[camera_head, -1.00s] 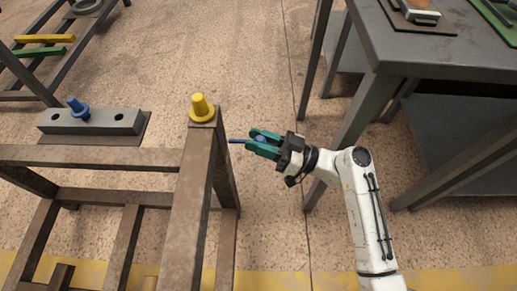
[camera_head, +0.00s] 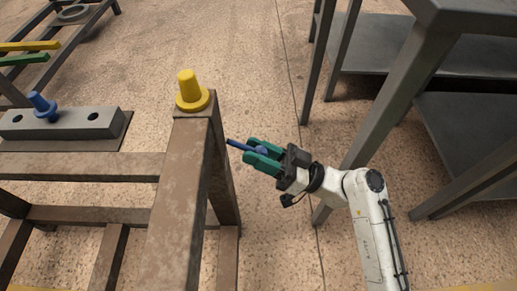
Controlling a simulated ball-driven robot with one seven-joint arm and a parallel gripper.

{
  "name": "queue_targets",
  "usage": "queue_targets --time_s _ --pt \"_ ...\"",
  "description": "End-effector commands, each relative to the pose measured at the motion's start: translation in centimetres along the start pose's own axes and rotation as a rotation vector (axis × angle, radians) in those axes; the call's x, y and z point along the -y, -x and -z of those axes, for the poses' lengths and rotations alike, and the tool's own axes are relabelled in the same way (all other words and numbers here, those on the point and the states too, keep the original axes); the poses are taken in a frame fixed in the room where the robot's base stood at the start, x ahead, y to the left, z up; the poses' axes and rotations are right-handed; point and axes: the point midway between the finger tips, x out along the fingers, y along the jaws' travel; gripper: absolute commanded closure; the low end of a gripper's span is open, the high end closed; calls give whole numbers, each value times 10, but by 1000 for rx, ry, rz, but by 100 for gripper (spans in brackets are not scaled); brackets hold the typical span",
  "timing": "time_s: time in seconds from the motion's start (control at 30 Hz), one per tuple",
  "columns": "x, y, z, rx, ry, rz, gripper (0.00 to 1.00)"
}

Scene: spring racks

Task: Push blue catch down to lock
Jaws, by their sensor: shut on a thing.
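My gripper (camera_head: 253,151), with green fingers, is shut on a blue pin (camera_head: 237,145). The pin's thin end sticks out to the left and its round part shows between the fingers. The gripper hangs in the air to the right of the brown rack post and touches nothing else that I can see. A second blue piece (camera_head: 40,103), a flanged peg, stands tilted in a grey block (camera_head: 70,122) at the left, well away from the gripper. I cannot tell which blue piece is the catch.
A yellow flanged peg (camera_head: 188,90) stands on top of the brown rack (camera_head: 177,200), between the gripper and the grey block. Yellow (camera_head: 25,46) and green (camera_head: 25,60) bars lie on a rack at far left. A grey metal table (camera_head: 400,85) stands at right. Open floor lies behind.

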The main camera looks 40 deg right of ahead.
Motion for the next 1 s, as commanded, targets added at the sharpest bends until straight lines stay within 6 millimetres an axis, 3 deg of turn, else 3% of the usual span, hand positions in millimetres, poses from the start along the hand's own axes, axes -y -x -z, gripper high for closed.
queue_targets --time_s 0.1,0.7,0.73,0.93,1.0 --pt "-1 2 -8 8 -2 -5 100" --pt "0 1 -8 6 -1 -4 100" --pt "0 1 -8 6 -1 -4 66" --pt "1 0 -7 4 -1 -2 47" --pt "1 0 -7 3 0 -2 45"
